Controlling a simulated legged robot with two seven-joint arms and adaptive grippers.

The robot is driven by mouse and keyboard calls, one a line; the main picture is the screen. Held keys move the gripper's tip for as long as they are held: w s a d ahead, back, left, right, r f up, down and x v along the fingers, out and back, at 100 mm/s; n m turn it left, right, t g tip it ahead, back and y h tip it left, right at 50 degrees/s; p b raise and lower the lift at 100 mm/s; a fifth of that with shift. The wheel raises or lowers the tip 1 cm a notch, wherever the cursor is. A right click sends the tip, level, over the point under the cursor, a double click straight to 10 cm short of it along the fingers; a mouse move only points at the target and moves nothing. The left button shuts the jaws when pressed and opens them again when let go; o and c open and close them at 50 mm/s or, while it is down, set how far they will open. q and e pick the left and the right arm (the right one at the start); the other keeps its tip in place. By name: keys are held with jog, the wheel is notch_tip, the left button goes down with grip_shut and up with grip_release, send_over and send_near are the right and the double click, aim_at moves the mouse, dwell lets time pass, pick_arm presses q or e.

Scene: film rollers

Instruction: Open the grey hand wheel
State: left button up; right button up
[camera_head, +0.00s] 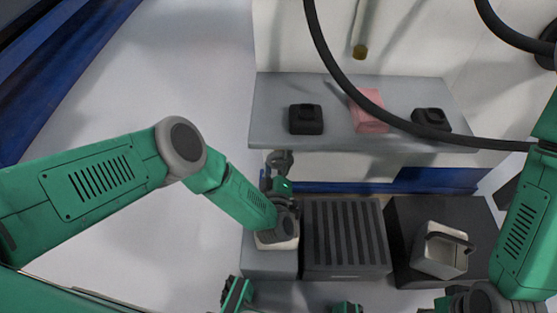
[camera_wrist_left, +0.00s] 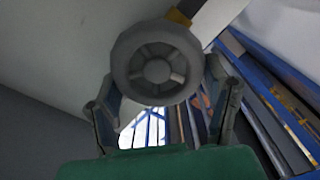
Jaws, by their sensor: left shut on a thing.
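The grey hand wheel (camera_wrist_left: 157,62) is a round, spoked wheel, close up in the left wrist view. It sits between the two fingers of my left gripper (camera_wrist_left: 160,105), which is shut on its rim, one finger at each side. In the head view my left gripper (camera_head: 278,172) is small and dark, at the end of the green left arm, just below the front edge of the shelf. The wheel is hard to make out there.
A grey shelf (camera_head: 265,120) holds two black devices (camera_head: 306,119) (camera_head: 431,119) and a pink block (camera_head: 369,112). Below it stand a dark ribbed box (camera_head: 344,236) and a white container with a dark handle (camera_head: 438,256). A black hose (camera_head: 343,75) hangs across the front. A rod with a yellowish end (camera_head: 360,50) hangs above.

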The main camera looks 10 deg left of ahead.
pick_arm(q)
jog(key=n, duration=0.3)
jog(key=shift+s+a+f+n, duration=0.1)
jog(key=shift+s+f+n, duration=0.1)
jog(key=shift+f+n, duration=0.15)
jog(key=n, duration=0.3)
jog(key=shift+f+n, duration=0.2)
jog(key=shift+n, duration=0.05)
jog(key=n, duration=0.3)
jog(key=shift+f+n, duration=0.2)
jog(key=shift+n, duration=0.1)
jog(key=shift+f+n, duration=0.15)
jog(key=shift+n, duration=1.45)
jog(key=o, duration=1.1)
jog(key=shift+f, duration=0.1)
jog(key=shift+o, duration=0.2)
